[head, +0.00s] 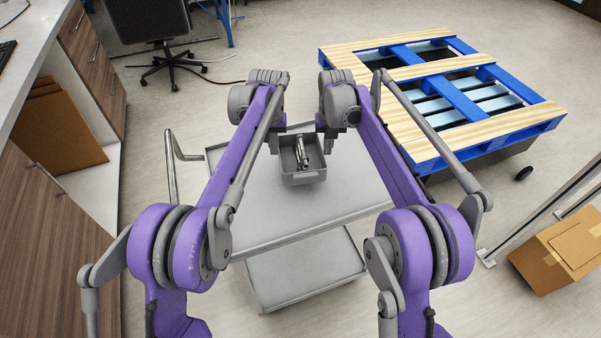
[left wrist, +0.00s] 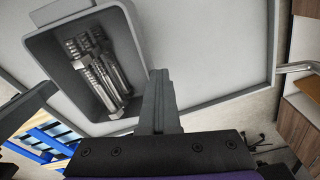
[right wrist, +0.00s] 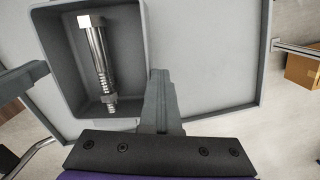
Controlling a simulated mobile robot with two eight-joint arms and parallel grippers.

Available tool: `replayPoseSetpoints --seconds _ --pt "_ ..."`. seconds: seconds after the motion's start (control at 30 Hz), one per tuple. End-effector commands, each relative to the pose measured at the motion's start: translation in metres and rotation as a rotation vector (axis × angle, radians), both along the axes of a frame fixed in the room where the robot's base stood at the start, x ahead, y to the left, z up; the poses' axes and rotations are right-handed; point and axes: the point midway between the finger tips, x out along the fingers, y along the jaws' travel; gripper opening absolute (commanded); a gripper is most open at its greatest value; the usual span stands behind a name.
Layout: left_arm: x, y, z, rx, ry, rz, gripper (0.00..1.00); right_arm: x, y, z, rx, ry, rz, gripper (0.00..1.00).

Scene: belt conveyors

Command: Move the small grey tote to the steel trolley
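The small grey tote (head: 303,179) is over the top of the steel trolley (head: 255,215), near its far edge. I cannot tell if its base touches the top. Several metal bolts lie in the tote, which also shows in the left wrist view (left wrist: 56,62) and the right wrist view (right wrist: 45,55). My left gripper (head: 275,146) is at the tote's left side and my right gripper (head: 329,143) at its right side. The gripped spots are partly hidden.
A blue and wooden pallet (head: 485,120) stands at the right. A cardboard box (head: 562,250) is at the lower right. A cabinet with drawers (head: 85,50) stands at the left, with a black chair (head: 148,20) behind. Much of the trolley's near top is bare.

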Motion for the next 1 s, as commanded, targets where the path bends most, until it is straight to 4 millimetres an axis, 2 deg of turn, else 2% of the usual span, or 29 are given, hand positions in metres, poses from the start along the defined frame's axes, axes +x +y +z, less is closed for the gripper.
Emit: replayPoseSetpoints --seconds 0.07,0.27,0.3,0.47,0.57,0.6,0.77,1.0 --pt "-0.001 -0.001 -0.006 -0.001 0.002 0.000 0.00 -0.001 0.000 -0.006 0.001 0.002 0.000 0.00" --pt "-0.001 0.007 -0.004 0.000 0.001 0.001 0.00 -0.001 -0.007 -0.004 0.000 0.001 -0.002 0.00" --pt "-0.001 0.011 -0.004 0.001 0.001 0.001 0.02 -0.001 -0.011 -0.004 -0.001 0.001 -0.001 0.00" --pt "-0.001 0.018 -0.004 0.000 0.001 0.000 0.30 -0.001 -0.018 -0.004 0.000 0.001 0.000 0.00" --pt "-0.001 0.018 -0.004 0.000 0.001 0.000 0.30 -0.001 -0.018 -0.004 0.000 0.001 0.000 0.00" --pt "-0.001 0.018 -0.004 0.000 0.001 0.000 0.30 -0.001 -0.018 -0.004 0.000 0.001 0.000 0.02" --pt "-0.001 0.018 -0.004 0.000 0.001 0.000 0.30 -0.001 -0.018 -0.004 0.000 0.001 0.000 0.30" --pt "-0.001 0.018 -0.004 0.000 0.001 0.000 0.30 -0.001 -0.018 -0.004 0.000 0.001 0.000 0.30"
